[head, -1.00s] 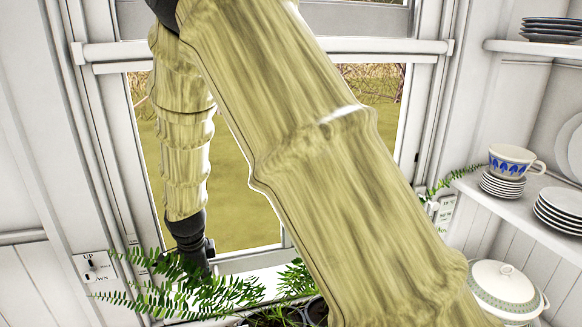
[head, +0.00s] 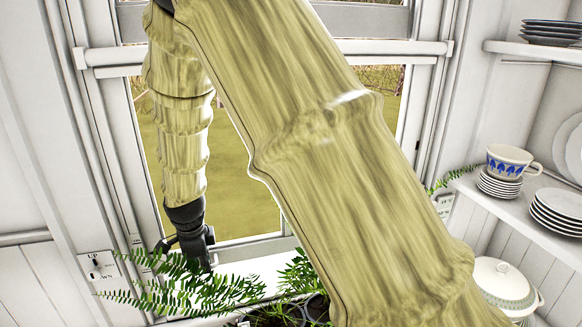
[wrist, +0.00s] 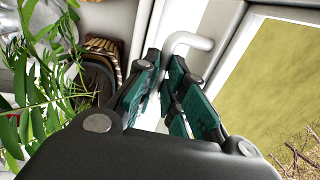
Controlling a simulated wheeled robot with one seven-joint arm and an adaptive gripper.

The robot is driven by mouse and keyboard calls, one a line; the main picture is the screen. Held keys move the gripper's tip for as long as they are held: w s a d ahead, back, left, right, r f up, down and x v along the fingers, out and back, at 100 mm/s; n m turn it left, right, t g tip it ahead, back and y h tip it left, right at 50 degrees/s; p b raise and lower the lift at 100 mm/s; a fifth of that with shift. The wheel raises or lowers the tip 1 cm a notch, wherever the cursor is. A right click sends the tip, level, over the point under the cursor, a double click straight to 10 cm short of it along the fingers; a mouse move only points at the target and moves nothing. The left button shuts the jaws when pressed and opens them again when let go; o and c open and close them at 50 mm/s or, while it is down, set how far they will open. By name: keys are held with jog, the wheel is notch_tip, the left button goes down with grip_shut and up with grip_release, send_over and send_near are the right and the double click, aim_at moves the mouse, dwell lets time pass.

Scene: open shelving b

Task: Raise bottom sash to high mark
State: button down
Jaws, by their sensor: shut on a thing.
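The bottom sash (head: 258,247) is a white-framed pane, with its lower rail just above the sill in the head view. In the wrist view, a white curved handle (wrist: 188,41) stands at the sash frame (wrist: 229,50). My gripper (wrist: 170,84) has its teal-padded fingers closed around the handle's near end, which they partly hide. In the head view my gripper (head: 205,262) is at the sash's lower left, partly behind fern leaves. I cannot clearly make out the high mark.
A fern (head: 185,285) and potted plants (head: 275,312) crowd the sill below my gripper. A plate labelled UP (head: 97,265) is on the left. Shelves at right hold a cup (head: 510,160), stacked plates (head: 560,210) and a lidded tureen (head: 503,285).

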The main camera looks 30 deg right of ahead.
jog(key=shift+r, duration=2.75)
jog(key=c, duration=1.5)
grip_release()
jog(key=shift+d, duration=0.1)
jog(key=shift+f, duration=0.1)
notch_tip(320, 180, up, 12)
jog(key=s, duration=0.2)
jog(key=shift+a, duration=0.4)
jog(key=shift+s+f, duration=0.1)
